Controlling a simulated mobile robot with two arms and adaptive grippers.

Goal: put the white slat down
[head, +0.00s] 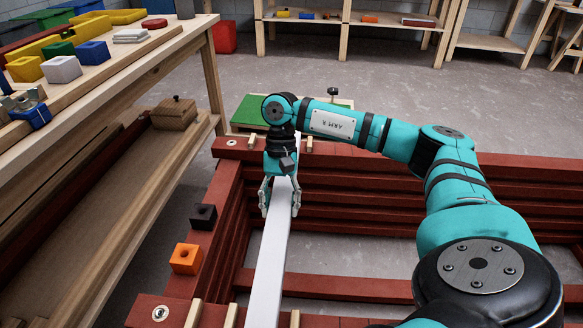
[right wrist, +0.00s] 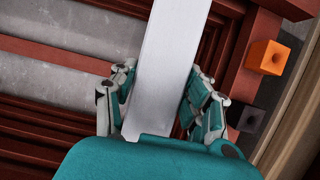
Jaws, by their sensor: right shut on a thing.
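The white slat (head: 270,262) is a long, flat, pale bar. In the head view it runs from my right gripper (head: 280,203) toward the bottom edge, over the dark red frame (head: 340,289). My right gripper is shut on the slat, with one finger on each side of it. In the right wrist view the slat (right wrist: 167,62) passes between the fingers (right wrist: 163,105) and leaves at the top edge. The slat's near end is cut off in the head view. I cannot tell whether the slat touches the frame. My left gripper is not in view.
Small wooden pegs (head: 231,315) stand on the front beam. A wooden workbench (head: 150,62) with coloured blocks is at left. A green board (head: 250,112) lies behind the frame.

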